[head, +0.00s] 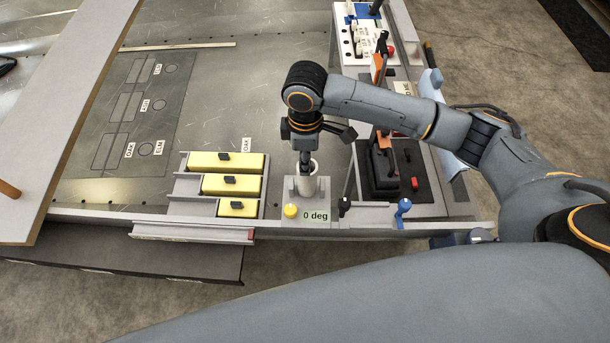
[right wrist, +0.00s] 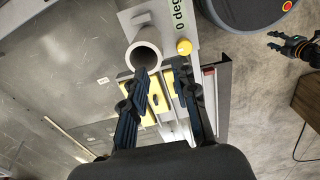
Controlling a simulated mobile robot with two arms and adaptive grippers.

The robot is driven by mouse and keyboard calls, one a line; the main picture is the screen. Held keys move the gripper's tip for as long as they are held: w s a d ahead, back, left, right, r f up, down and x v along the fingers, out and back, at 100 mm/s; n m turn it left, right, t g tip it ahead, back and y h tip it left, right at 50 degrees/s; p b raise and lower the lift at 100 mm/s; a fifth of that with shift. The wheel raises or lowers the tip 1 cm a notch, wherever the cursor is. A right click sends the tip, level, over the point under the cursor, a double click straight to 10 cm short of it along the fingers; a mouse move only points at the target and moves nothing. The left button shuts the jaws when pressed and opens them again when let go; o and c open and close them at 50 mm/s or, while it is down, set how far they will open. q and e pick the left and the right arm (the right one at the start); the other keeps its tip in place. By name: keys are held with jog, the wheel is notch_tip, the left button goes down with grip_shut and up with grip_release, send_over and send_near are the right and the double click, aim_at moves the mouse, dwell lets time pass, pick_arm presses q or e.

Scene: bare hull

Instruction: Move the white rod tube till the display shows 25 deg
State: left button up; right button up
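The white rod tube (head: 308,185) stands in a grey holder near the bench's front edge, its round open mouth facing up. It also shows in the right wrist view (right wrist: 132,58). The display (head: 316,216) on the holder's front reads 0 deg. My right gripper (head: 305,166) points down just above and behind the tube mouth. In the right wrist view its two dark fingers (right wrist: 166,78) are apart with nothing held, and the left finger overlaps the tube's rim; contact cannot be told. A small dark gripper at the right of that view (right wrist: 278,42) looks like my left one, its state unclear.
A yellow knob (head: 290,210) sits beside the display. Several yellow blocks (head: 226,162) lie in grey slots to the left. A black device with an orange handle (head: 386,160) and a blue-topped lever (head: 404,206) stand to the right. Bare metal bench lies behind.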

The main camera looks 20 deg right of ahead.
aim_at(307, 179)
notch_tip(307, 179, down, 8)
jog(key=shift+f, duration=0.2)
grip_shut()
